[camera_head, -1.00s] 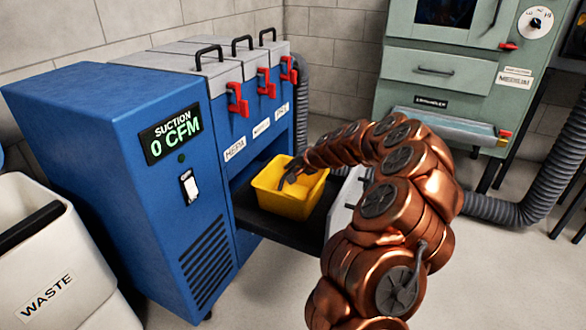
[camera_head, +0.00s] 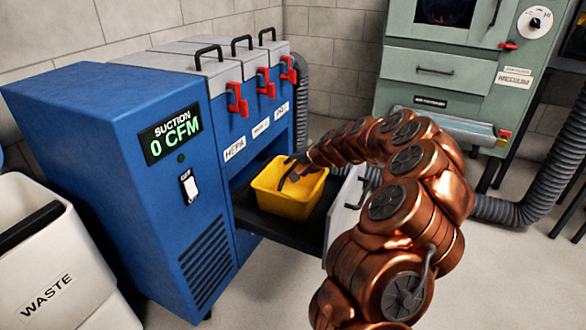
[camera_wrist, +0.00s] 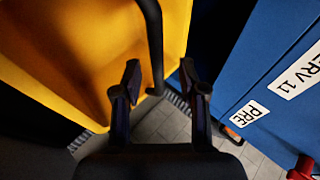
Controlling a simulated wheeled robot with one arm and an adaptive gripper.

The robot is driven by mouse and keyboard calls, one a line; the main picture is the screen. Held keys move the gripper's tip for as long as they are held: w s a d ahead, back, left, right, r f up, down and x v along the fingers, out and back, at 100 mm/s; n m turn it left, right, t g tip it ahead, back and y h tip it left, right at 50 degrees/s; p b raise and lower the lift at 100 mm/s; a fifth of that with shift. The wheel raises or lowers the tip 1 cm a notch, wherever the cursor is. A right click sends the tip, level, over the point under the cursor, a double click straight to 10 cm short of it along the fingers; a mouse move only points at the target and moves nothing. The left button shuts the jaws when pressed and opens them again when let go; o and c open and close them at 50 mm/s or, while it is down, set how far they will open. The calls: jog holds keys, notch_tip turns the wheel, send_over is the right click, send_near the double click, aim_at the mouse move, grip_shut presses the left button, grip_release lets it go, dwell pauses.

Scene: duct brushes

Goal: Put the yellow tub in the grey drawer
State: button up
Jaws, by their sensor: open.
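The yellow tub (camera_head: 290,200) sits upright in the pulled-out drawer (camera_head: 268,224) of the blue machine. The drawer has a dark floor and a pale grey front (camera_head: 345,205). My gripper (camera_head: 291,172) is at the tub's top, with its dark fingers over the opening. In the wrist view my gripper (camera_wrist: 160,78) has its two fingers apart. The tub (camera_wrist: 70,55) fills the upper left there, and a dark curved bar runs down its side near the fingers. Whether the fingers touch the tub cannot be told.
The blue machine (camera_head: 110,130) with red latches stands left of the drawer. A white waste bin (camera_head: 50,260) is at the lower left. A green cabinet (camera_head: 440,90) and a grey hose (camera_head: 510,208) are at the right. Open floor lies in front.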

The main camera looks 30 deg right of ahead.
jog(key=s+d+r+p, duration=0.1)
jog(key=s+r+p, duration=0.2)
jog(key=s+r, duration=0.4)
notch_tip(320, 180, up, 5)
jog(key=shift+s+f, duration=0.1)
jog(key=shift+s, duration=0.25)
dwell(0.4)
